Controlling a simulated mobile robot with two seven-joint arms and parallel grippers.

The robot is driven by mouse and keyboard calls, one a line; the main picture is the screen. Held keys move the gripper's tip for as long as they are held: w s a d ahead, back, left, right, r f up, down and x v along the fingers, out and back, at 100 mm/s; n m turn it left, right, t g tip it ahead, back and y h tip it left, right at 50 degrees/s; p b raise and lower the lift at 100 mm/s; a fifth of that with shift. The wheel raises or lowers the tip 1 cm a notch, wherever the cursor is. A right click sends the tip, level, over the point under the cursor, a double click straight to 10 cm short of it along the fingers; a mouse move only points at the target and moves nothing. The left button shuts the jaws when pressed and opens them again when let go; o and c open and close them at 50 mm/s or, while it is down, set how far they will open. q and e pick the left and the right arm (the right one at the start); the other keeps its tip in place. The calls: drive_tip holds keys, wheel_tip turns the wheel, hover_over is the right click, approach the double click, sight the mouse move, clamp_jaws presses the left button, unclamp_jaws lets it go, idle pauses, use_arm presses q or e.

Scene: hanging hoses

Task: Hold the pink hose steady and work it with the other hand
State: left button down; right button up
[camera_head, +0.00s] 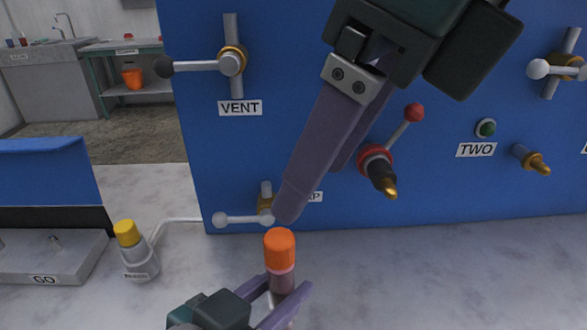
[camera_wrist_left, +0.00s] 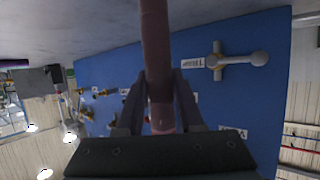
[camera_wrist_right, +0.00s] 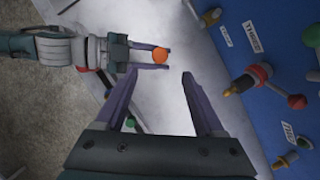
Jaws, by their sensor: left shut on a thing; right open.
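The pink hose (camera_head: 281,283) stands roughly upright in the head view, with an orange cylindrical end (camera_head: 279,250) on top. My left gripper (camera_head: 285,296) is shut on the hose just below that end. In the left wrist view the pink hose (camera_wrist_left: 157,50) runs between the fingers. My right gripper (camera_head: 292,208) reaches down from the top of the head view, its fingertips just above and beyond the orange end. In the right wrist view its fingers are apart and empty, and the orange end (camera_wrist_right: 160,55) shows ahead of them. The hose's lower length is hidden.
A blue panel (camera_head: 300,110) stands behind, with a VENT valve (camera_head: 231,62), a red-knobbed valve (camera_head: 377,160) and a brass nozzle (camera_head: 532,160). A yellow-capped bottle (camera_head: 135,250) and a grey tray (camera_head: 50,262) are at left. The grey surface at right is clear.

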drive_tip(key=s+a+r+m+g+y, duration=0.1)
drive_tip(key=s+a+r+g+y, duration=0.15)
drive_tip(key=s+a+y, duration=0.35)
drive_tip(key=s+a+r+m+g+y, duration=0.1)
drive_tip(key=s+a+r+g+y, duration=0.2)
drive_tip(key=a, duration=0.5)
wheel_tip(320, 180, up, 9)
drive_tip(key=a+m+t+y, duration=0.1)
drive_tip(key=m+t+y, duration=0.4)
drive_tip(key=m+y, duration=0.45)
drive_tip(key=m+t+h, duration=1.4)
drive_tip(key=m+h, duration=0.1)
drive_tip(key=m, duration=1.3)
hover_over(270, 232)
drive_tip(key=s, duration=0.5)
wheel_tip(270, 232, down, 12)
drive_tip(key=f, duration=0.1)
drive_tip(key=s+d+f+m+g+h, duration=0.3)
drive_tip(key=f+m, duration=0.1)
drive_tip(key=f, duration=0.4)
drive_tip(key=shift+g, duration=0.25)
drive_tip(key=x, duration=1.1)
drive_tip(key=shift+w+f, duration=0.2)
drive_tip(key=shift+f, duration=0.25)
